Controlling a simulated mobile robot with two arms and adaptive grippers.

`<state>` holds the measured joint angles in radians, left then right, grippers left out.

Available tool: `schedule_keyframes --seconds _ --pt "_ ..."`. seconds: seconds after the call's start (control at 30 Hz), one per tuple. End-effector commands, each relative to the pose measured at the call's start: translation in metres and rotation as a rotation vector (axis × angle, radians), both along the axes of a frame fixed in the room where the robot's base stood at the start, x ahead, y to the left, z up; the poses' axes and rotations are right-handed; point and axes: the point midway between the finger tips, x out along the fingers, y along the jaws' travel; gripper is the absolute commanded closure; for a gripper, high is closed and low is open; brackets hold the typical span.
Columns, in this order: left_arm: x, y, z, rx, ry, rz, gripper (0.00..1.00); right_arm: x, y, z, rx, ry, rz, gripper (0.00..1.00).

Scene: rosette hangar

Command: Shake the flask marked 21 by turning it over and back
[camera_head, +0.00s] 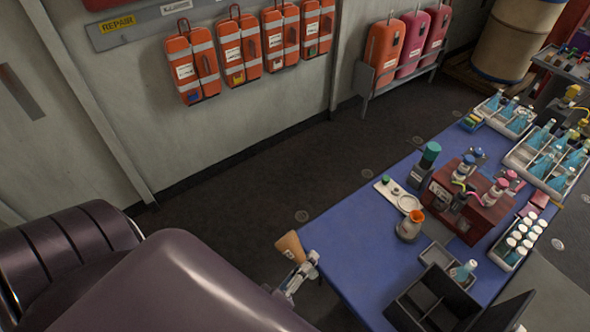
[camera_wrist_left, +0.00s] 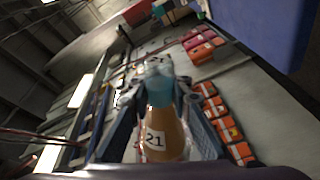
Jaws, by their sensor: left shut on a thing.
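The flask marked 21 (camera_wrist_left: 165,132) is tan-orange, with a white label and a teal part at its narrow end in the left wrist view. My left gripper (camera_wrist_left: 160,100) is shut on it, with a finger on each side. In the head view the flask (camera_head: 289,246) is held tilted in the air, just off the left edge of the blue table, at the end of my left gripper (camera_head: 298,268). The gripper and my arm hide part of it. My right gripper is not in view.
The blue table (camera_head: 345,235) holds an orange-capped jug (camera_head: 410,226), a red block with bottles (camera_head: 462,208), a black open box (camera_head: 432,300) and a white bottle rack (camera_head: 515,245). Crates of blue bottles (camera_head: 548,160) stand farther right. The floor (camera_head: 250,195) beyond the flask is clear.

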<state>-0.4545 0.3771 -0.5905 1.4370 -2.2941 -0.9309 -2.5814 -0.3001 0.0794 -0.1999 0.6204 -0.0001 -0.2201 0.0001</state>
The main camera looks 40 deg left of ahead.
Motion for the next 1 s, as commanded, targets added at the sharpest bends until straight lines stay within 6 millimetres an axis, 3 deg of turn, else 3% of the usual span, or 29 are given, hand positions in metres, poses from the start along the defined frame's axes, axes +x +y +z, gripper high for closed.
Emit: schedule_keyframes --seconds 0.27,0.5,0.77,1.0 --pt "0.0 0.0 -0.001 -0.062 -0.001 0.0 1.0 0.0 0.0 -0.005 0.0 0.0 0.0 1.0" --pt "0.0 0.0 -0.003 -0.466 0.011 -0.002 1.0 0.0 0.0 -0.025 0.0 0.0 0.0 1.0" --pt "0.0 0.0 0.0 -0.668 0.017 0.0 1.0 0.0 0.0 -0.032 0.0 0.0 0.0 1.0" --pt "0.0 0.0 -0.003 -1.056 0.031 -0.002 1.0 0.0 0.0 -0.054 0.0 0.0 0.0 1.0"
